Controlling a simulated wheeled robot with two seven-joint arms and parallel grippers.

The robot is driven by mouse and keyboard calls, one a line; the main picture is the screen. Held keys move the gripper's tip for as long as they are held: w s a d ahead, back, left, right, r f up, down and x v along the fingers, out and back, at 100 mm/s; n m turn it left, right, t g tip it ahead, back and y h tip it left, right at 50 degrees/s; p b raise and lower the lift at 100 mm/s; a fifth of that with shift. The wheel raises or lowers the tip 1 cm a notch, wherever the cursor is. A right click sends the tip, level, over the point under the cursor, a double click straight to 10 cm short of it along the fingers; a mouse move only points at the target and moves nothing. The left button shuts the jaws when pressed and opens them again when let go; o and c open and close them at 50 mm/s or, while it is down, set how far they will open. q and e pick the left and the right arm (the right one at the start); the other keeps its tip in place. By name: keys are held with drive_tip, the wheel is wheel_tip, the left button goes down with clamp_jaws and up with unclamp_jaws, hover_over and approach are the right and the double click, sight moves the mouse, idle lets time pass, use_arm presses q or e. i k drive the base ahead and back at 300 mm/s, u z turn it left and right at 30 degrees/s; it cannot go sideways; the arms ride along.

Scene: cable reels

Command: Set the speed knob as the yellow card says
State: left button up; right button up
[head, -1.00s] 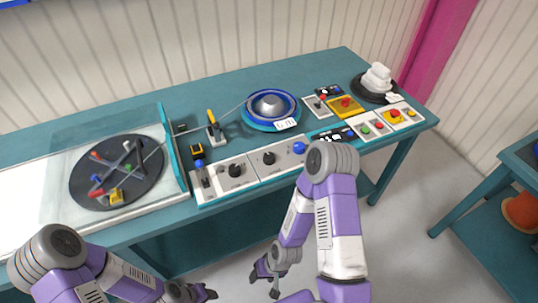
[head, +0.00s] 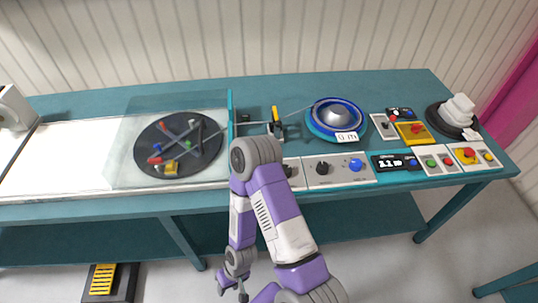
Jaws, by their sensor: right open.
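A grey control panel (head: 341,179) runs along the table's front edge. It has a black knob (head: 322,168), a blue round button (head: 355,165), and another black knob (head: 288,171) partly hidden behind my right arm. I cannot tell which knob is for speed. No yellow card with readable writing shows; a yellow block with a red top (head: 412,133) stands further right. My right gripper (head: 232,291) hangs low in front of the table, well below the panel, open and empty. My left gripper is out of view.
A dark turntable (head: 178,146) with small coloured parts sits behind a clear guard. A blue reel (head: 336,118) with a "0 m" label stands behind the panel. A small display (head: 396,162) and button boxes (head: 434,161) are to the right. A yellow-striped pedal (head: 103,281) is on the floor.

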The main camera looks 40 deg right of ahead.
sight(322, 167)
drive_tip(key=u, duration=0.6)
drive_tip(key=k, duration=0.8)
drive_tip(key=z, duration=1.3)
